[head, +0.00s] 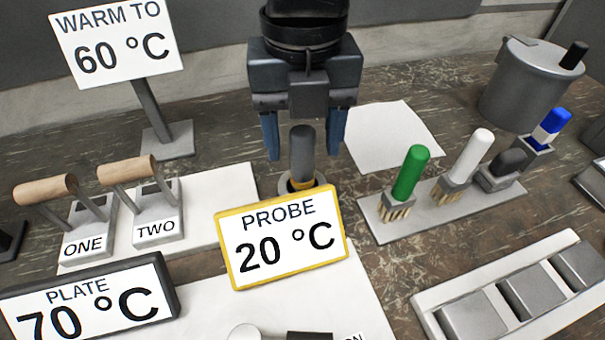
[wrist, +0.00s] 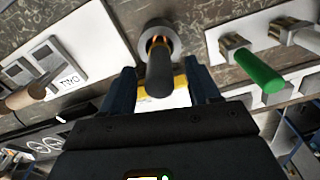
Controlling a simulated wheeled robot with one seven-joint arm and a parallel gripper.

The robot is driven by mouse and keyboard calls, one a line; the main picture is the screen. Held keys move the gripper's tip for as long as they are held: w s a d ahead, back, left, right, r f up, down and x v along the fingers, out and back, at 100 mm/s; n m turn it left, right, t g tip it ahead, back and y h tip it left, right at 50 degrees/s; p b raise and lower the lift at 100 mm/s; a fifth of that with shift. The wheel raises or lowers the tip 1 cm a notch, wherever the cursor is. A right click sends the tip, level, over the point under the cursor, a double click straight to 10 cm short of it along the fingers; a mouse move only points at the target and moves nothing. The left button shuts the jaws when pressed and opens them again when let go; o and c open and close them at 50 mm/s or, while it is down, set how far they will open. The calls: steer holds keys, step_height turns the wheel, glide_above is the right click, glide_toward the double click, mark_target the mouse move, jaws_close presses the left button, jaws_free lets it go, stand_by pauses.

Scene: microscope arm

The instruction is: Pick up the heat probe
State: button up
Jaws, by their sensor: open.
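The heat probe (head: 302,152) has a dark grey rounded handle and stands upright in a round holder with a yellowish ring, behind a yellow-framed sign reading PROBE 20 °C (head: 280,238). My gripper (head: 304,148) points down from above, open, with one blue finger on each side of the probe's handle. In the wrist view the probe (wrist: 159,75) shows between the two fingers, its handle end toward the gripper. I see gaps beside the handle, and no contact shows. The sign hides part of the holder's base in the head view.
Two lever switches (head: 157,220) with wooden handles stand at left, near a WARM TO 60 °C sign (head: 118,42) and a PLATE 70 °C sign (head: 90,305). A rack (head: 400,228) with green, white and dark brushes is at right. A metal pot (head: 525,85) stands behind.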

mark_target(302, 163)
steer(key=shift+s+f, duration=0.1)
steer(key=shift+f, duration=2.15)
steer(key=c, duration=1.1)
